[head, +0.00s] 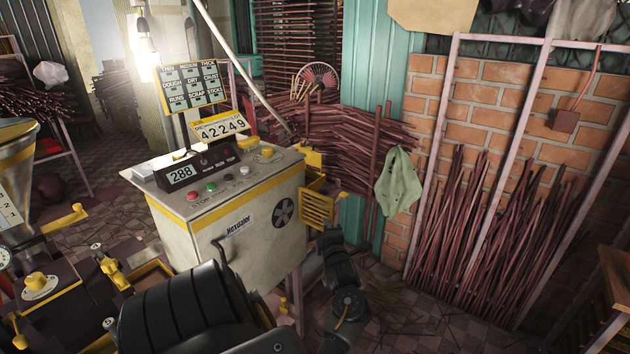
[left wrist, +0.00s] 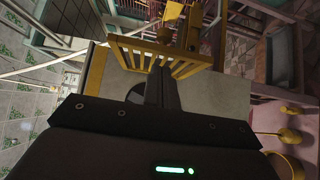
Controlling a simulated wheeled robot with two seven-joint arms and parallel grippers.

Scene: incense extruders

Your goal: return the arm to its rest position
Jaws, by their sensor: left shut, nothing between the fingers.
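My left gripper (head: 330,238) is in the lower middle of the head view, just right of the cream and yellow Hexgator machine (head: 247,225). Its tips are below the machine's yellow slatted rack (head: 318,208). In the left wrist view the fingers (left wrist: 158,75) are closed together and empty. They point toward the yellow slats (left wrist: 160,53), which lie beyond them. I cannot tell the exact gap between fingers and rack. My right gripper is in neither view.
Several buttons (head: 211,187) and a display reading 288 (head: 183,174) sit on the machine's top. Reddish sticks (head: 480,230) lean against a brick wall at right. A green cloth (head: 396,183) hangs near them. Yellow-handled equipment stands at lower left. Tiled floor (head: 400,310) shows between machine and sticks.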

